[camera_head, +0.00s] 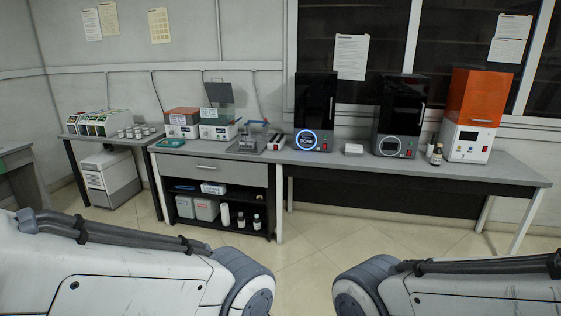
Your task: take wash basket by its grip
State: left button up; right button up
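A small grey basket-like item (248,144) stands on the workbench, left of the middle of the picture, in a shallow tray or stand. It looks like the wash basket, but it is too small to be sure. A thin blue part shows above it, and I cannot tell whether this is its grip. Only the upper links of my two arms show, at the lower left and lower right. Both grippers are out of view, so their state is hidden. The arm links are well short of the bench and apart from the basket.
The long workbench (400,170) runs along the back wall. Two black machines (314,110) and an orange-topped printer (470,115) stand right. A brown bottle (437,154) is near the printer. Tiled floor (315,240) is clear.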

aim_at(245, 143)
jog(key=z, duration=0.05)
jog(key=i, duration=2)
jog(key=u, duration=0.6)
jog(key=i, duration=2.05)
jog(key=u, duration=0.65)
jog(key=i, duration=0.45)
jog(key=u, duration=0.05)
